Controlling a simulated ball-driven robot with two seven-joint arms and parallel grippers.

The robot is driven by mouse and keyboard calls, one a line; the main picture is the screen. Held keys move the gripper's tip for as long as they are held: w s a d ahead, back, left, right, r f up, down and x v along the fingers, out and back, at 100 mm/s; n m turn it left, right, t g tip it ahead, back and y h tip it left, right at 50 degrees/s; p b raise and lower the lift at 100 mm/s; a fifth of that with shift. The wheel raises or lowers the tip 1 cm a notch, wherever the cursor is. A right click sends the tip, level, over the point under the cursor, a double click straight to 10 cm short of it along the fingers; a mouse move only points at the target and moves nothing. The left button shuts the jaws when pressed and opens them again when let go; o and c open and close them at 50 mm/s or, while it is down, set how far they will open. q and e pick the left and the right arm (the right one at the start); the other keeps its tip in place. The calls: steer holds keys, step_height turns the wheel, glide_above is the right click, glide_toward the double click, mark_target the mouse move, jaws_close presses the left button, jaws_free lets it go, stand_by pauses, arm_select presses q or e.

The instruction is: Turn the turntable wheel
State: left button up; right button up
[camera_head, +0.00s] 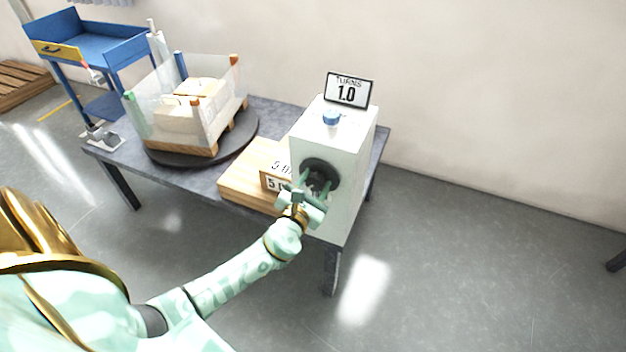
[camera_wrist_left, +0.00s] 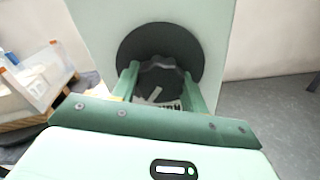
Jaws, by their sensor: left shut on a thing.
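The turntable wheel is a dark round knob (camera_head: 321,174) on the front of a white box (camera_head: 345,140). In the left wrist view the dark wheel (camera_wrist_left: 160,50) sits straight ahead. My left gripper (camera_head: 313,184) is at the wheel, its two green fingers on either side of the knob's hub, shut on it. The fingers partly hide the wheel. A sign on top of the box (camera_head: 348,90) reads "TURNS 1.0". The round dark turntable (camera_head: 245,134) carries a wooden pallet with boxes (camera_head: 195,104) and clear sheets with coloured corners around them. My right gripper is not in view.
A wooden block with number plates (camera_head: 245,183) lies between turntable and white box. A blue knob (camera_head: 331,118) tops the box. A blue cart (camera_head: 90,45) stands behind left.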

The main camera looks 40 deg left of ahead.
arm_select(q)
steer(key=m+p, duration=0.2)
steer(key=m, duration=0.1)
steer(key=shift+r+m, duration=0.1)
steer(key=shift+m, duration=0.3)
steer(key=m+p, duration=0.3)
steer(key=m, duration=0.1)
steer(key=shift+m, duration=0.3)
steer(key=m+p, duration=0.1)
steer(key=m, duration=0.2)
steer(key=shift+m+p, duration=0.3)
steer(key=shift+p, duration=0.1)
steer(key=m+p, duration=0.1)
steer(key=m, duration=0.2)
steer(key=shift+p, duration=0.35)
steer(key=m+p, duration=0.2)
steer(key=m, duration=0.5)
steer(key=m+p, duration=0.1)
steer(key=m, duration=0.4)
steer(key=shift+m+p, duration=0.3)
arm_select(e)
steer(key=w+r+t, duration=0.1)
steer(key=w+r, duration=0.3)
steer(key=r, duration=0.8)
arm_select(q)
steer(key=shift+m, duration=0.3)
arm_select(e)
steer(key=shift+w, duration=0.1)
arm_select(q)
steer(key=o, duration=1)
